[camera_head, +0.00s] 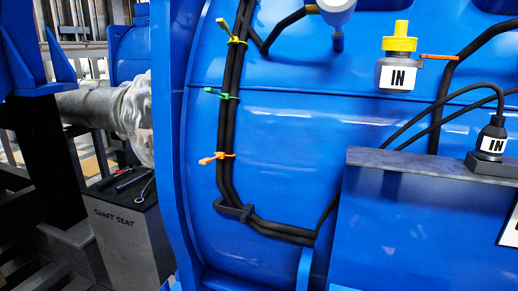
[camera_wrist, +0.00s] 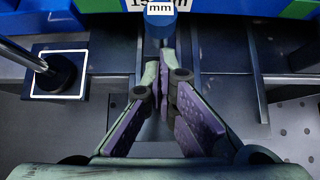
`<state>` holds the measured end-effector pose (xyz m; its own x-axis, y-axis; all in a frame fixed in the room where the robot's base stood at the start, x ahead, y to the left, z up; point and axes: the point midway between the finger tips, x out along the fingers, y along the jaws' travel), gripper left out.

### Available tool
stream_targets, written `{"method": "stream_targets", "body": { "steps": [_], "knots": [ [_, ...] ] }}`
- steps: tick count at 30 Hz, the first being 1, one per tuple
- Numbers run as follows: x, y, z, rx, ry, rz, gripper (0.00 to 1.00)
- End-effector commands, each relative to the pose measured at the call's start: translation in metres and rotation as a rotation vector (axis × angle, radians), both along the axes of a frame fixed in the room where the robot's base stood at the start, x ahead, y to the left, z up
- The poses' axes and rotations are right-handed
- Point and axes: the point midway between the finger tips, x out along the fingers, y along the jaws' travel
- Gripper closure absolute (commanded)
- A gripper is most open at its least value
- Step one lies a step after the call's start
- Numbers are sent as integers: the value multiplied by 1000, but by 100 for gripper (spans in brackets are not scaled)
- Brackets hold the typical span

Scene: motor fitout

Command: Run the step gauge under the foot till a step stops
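My gripper (camera_wrist: 164,75) shows in the wrist view, its purple-padded fingertips drawn close together. A small blue piece with a white "mm" label (camera_wrist: 160,22) stands just beyond the fingertips. I cannot tell whether it is the step gauge, or whether the fingers touch or hold it. No foot can be made out for certain in either view. My gripper is not in the head view.
The head view shows a blue motor housing (camera_head: 275,145), cables, "IN" sensors (camera_head: 396,74) and a "SHAFT SEAT" block (camera_head: 125,225) with tools.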

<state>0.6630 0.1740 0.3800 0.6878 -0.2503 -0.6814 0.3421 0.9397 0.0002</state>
Motion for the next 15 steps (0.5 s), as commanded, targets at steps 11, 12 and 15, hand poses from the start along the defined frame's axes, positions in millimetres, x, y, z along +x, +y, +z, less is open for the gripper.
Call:
{"method": "stream_targets", "body": {
  "steps": [11,12,15],
  "knots": [
    [-28,10,1,-1,3,1,100],
    [-31,11,1,-2,2,1,100],
    [-35,13,1,-2,2,2,100]
  ]
}}
